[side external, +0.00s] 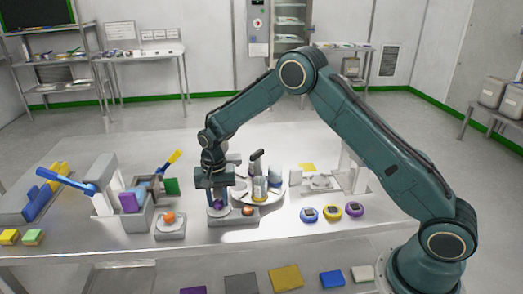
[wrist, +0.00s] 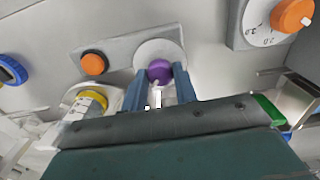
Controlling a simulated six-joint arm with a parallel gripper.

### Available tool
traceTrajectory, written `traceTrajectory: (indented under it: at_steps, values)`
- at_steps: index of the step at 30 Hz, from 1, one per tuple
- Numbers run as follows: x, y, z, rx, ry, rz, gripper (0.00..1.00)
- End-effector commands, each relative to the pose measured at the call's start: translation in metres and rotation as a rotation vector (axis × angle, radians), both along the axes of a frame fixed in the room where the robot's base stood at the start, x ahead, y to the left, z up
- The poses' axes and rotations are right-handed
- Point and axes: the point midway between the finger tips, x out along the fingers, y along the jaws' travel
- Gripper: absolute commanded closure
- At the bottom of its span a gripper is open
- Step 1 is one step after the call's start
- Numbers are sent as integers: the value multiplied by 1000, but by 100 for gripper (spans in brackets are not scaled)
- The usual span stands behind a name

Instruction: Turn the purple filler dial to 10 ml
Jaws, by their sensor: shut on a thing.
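The purple filler dial (wrist: 159,71) is a round knob on a pale disc (wrist: 160,48) on a grey base plate (wrist: 120,50). In the side external view the dial (side external: 219,205) shows low between my fingers. My gripper (wrist: 160,80) points down over it, with one blue-grey finger on each side, shut on the knob. In the side external view my gripper (side external: 216,202) stands over the left part of the filler base (side external: 239,217). The scale marks around the purple dial are hidden or too small to read.
An orange button (wrist: 93,64) is on the same base plate. Another orange dial (wrist: 291,15) with a numbered scale sits at the wrist view's upper right. A yellow-capped bottle (wrist: 90,102) stands close to my gripper.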

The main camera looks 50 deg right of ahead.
Motion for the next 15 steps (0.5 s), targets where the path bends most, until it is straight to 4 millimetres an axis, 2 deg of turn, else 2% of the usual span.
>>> traceTrajectory:
  at_steps: [8,15]
  values:
    - [0,0,0,-1,0,115,94]
    - [0,0,0,-1,0,298,94]
